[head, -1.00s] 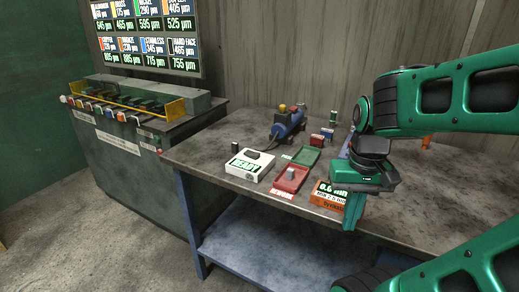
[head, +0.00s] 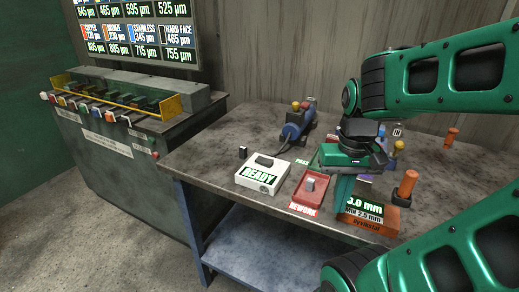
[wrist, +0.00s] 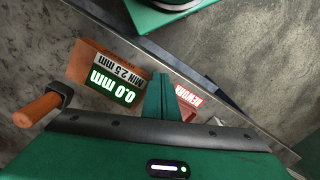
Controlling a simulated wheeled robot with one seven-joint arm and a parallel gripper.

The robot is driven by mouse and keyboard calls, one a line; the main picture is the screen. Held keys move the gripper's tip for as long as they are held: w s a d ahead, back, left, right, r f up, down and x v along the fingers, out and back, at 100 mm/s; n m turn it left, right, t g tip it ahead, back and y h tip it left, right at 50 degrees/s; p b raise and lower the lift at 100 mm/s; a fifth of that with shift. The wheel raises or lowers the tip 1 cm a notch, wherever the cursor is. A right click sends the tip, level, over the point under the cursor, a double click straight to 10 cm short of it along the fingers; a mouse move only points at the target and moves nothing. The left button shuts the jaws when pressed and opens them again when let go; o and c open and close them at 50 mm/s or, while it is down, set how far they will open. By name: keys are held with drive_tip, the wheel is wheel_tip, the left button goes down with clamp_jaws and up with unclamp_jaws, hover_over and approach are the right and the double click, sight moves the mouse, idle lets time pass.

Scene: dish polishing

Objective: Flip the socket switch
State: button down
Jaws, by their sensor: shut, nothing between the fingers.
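My gripper (head: 343,198) is shut and empty, pointing down over the bench between the red REWORK tray and the orange gauge box. In the wrist view its closed fingers (wrist: 161,92) show beside the gauge box. A small pale plate (head: 397,131) at the back of the bench, just right of my arm, may be the socket; it is too small to tell, and I cannot make out its switch's position. My gripper is in front of it and to its left.
The orange gauge box (head: 372,214) reads 0.0 mm and has an orange handle (head: 406,185). The red REWORK tray (head: 318,198) holds a grey block. A white READY box (head: 262,182), a blue tool (head: 292,132) and an orange cylinder (head: 450,136) stand on the bench.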

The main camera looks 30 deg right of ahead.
drive_tip(key=shift+w+d, duration=0.1)
drive_tip(key=shift+d, duration=0.05)
drive_tip(key=shift+s+r, duration=0.2)
drive_tip(key=shift+s, duration=0.15)
drive_tip(key=shift+r+n, duration=0.3)
drive_tip(key=w+a+r+n, duration=0.1)
drive_tip(key=w+r+n, duration=0.3)
drive_tip(key=w+n, duration=0.4)
drive_tip(key=w+a+r+n, duration=0.1)
drive_tip(key=w+r+n, duration=0.3)
drive_tip(key=w+n, duration=0.4)
drive_tip(key=w+a+r+n, duration=0.2)
drive_tip(key=w+r+n, duration=0.2)
drive_tip(key=w+n, duration=0.5)
drive_tip(key=shift+r+n, duration=0.3)
drive_tip(key=shift+n, duration=2.4)
drive_tip(key=shift+w+a+f, duration=0.1)
